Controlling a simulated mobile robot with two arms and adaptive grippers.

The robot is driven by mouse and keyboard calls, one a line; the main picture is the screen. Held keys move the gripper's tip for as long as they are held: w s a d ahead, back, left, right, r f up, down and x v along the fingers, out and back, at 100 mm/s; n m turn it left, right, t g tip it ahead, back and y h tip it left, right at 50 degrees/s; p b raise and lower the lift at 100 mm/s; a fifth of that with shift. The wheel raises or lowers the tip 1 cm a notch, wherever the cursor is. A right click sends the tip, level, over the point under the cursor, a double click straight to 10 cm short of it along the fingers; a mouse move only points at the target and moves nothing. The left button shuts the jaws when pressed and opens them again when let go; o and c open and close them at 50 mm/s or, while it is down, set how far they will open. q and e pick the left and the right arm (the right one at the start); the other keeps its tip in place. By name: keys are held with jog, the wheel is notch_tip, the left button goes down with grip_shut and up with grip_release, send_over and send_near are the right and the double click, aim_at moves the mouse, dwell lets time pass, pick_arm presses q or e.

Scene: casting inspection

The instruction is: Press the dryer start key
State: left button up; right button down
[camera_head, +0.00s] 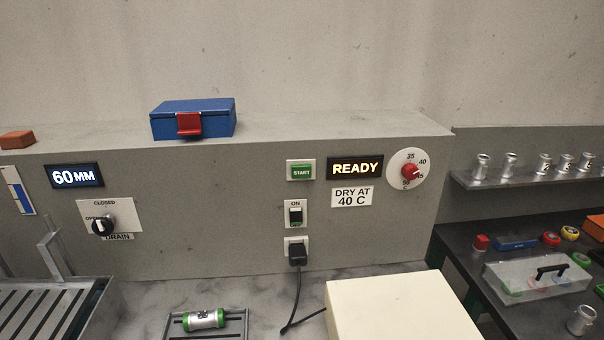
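The dryer start key (301,172) is a green key marked START on a white plate, set in the grey panel (240,220) in the head view. To its right a display (355,168) reads READY. A dial with a red knob (410,171) sits further right, with a label (352,196) reading DRY AT 40 C below the display. A black switch (296,213) marked ON and a plugged-in socket (297,252) are under the key. Neither of my grippers is in view.
A cream box (400,308) stands on the counter in front, right of the black cord. A small tray (232,323) holds a green-capped metal cylinder (204,319). A blue box (193,119) sits on the ledge above. The space before the key looks clear.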

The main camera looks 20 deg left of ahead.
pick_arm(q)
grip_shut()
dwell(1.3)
